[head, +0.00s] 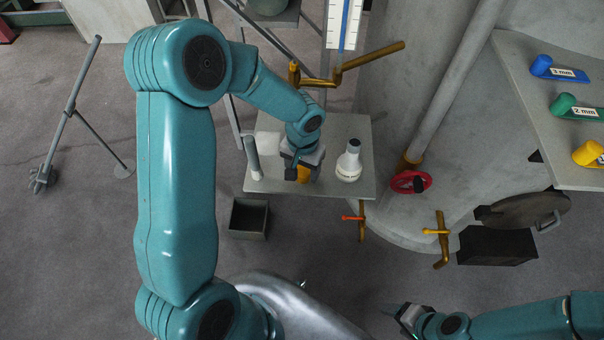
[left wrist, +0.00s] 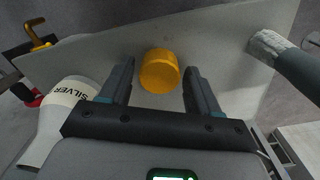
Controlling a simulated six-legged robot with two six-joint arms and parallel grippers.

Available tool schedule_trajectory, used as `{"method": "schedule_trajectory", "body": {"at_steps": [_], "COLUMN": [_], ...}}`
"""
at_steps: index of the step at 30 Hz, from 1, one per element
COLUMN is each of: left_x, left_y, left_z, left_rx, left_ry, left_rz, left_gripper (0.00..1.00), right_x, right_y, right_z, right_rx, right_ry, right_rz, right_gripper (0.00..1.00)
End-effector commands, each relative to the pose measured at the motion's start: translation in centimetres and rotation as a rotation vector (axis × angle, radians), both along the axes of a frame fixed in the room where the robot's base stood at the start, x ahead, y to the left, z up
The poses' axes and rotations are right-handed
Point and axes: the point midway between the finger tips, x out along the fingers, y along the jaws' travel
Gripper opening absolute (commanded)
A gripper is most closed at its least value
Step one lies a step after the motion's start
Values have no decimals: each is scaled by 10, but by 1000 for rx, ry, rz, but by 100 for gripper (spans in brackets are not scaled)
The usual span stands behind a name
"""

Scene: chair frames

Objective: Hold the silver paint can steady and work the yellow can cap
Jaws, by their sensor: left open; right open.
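The silver paint can (head: 349,162), a pale bottle-like can with a dark tip, stands at the right part of a small grey shelf. Its "SILVER" label shows in the left wrist view (left wrist: 64,110), left of my fingers. The yellow can cap (head: 304,175) is on the shelf, left of the can, partly hidden by my left gripper (head: 300,168). In the left wrist view the cap (left wrist: 159,72) lies between the tips of my open left fingers, with gaps on both sides. My right gripper (head: 404,316) is open and empty, low in the head view, far from the shelf.
The shelf (head: 350,128) is bare behind the can. A brass pipe (head: 370,57) crosses behind it. A red handwheel (head: 411,182) is to the right. An open dark bin (head: 249,219) sits below left.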

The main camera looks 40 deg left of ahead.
Motion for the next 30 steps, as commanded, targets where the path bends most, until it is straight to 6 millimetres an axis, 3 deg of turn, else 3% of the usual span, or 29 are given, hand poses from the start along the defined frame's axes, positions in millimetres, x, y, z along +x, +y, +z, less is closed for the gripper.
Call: {"method": "schedule_trajectory", "body": {"at_steps": [1, 6, 13, 23, 30], "left_x": [0, 0, 0, 1, 0], "left_y": [0, 0, 0, 0, 0], "left_z": [0, 0, 9, 51, 51], "left_rx": [0, 0, 0, 0, 0], "left_ry": [0, 0, -1, -2, -1], "left_rz": [0, 0, 0, 0, 0], "left_gripper": [62, 12, 11, 11, 11], "right_x": [0, 0, 0, 0, 0], "right_y": [0, 0, 0, 0, 0], "right_z": [0, 0, 6, 34, 33], "right_rx": [0, 0, 0, 0, 0], "right_ry": [0, 0, 0, 0, 0], "right_rz": [0, 0, 0, 0, 0], "right_gripper": [68, 68, 68, 68, 68]}}
